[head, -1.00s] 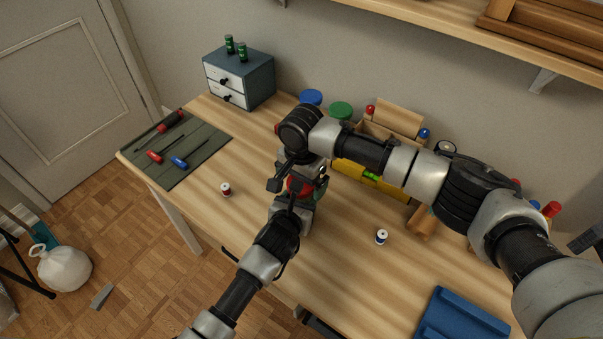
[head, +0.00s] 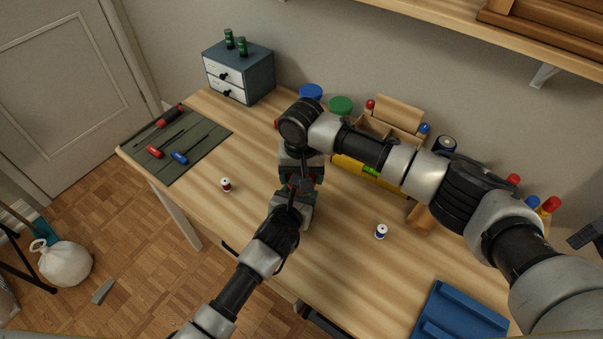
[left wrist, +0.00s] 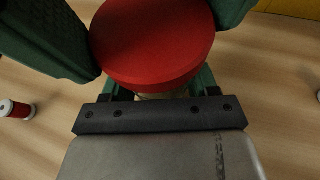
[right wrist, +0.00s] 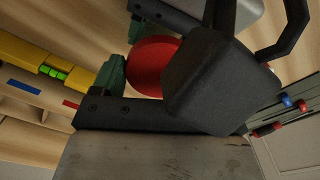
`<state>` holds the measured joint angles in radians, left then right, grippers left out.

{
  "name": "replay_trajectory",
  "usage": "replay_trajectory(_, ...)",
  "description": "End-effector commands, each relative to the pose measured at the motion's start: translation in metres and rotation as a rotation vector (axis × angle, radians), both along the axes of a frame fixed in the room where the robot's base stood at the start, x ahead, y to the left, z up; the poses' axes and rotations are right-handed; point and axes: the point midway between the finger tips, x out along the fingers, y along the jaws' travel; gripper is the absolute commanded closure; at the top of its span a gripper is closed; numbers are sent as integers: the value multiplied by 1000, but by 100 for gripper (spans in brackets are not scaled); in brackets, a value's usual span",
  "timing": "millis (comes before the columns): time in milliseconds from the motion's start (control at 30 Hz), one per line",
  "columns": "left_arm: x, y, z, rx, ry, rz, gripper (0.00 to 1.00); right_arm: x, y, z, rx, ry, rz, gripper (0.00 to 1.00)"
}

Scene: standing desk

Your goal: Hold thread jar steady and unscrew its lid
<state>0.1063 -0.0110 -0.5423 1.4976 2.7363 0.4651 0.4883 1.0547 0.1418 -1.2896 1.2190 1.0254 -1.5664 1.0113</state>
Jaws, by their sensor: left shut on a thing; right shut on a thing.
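The thread jar's round red lid (left wrist: 152,40) fills the upper middle of the left wrist view and also shows in the right wrist view (right wrist: 150,66). A sliver of the pale jar body (left wrist: 165,94) shows under it; the rest is hidden. My left gripper (head: 296,194) is shut on the jar below the lid, coming from the front left. My right gripper (head: 301,172) is shut on the lid, its fingers on opposite sides of the rim. In the head view both grippers hide most of the jar.
Thread spools stand left (head: 226,184) and right (head: 381,231) of the grippers. A wooden organizer (head: 384,125) and yellow item (head: 350,168) are behind. A tool mat (head: 205,139) lies at left, a blue tray (head: 462,312) at front right. The desk between is mostly clear.

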Motion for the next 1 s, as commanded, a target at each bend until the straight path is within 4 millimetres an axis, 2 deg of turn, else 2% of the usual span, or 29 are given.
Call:
replay_trajectory(100,0,0,-1,2,2,0,100,0,0,0,0,0,163,54)
replay_trajectory(200,0,0,-1,2,2,0,100,0,0,0,-1,-1,238,54)
replay_trajectory(533,0,0,-1,2,2,0,100,0,0,1,-1,-2,258,54)
replay_trajectory(567,0,0,-1,2,2,0,100,0,0,1,-1,-2,258,21)
replay_trajectory(700,0,0,-1,2,2,0,100,0,0,0,-1,-1,257,0)
replay_trajectory(900,0,0,-1,2,2,0,100,0,0,1,-1,-1,257,0)
replay_trajectory(1000,0,0,-1,2,2,0,100,1,0,7,1,-3,256,0)
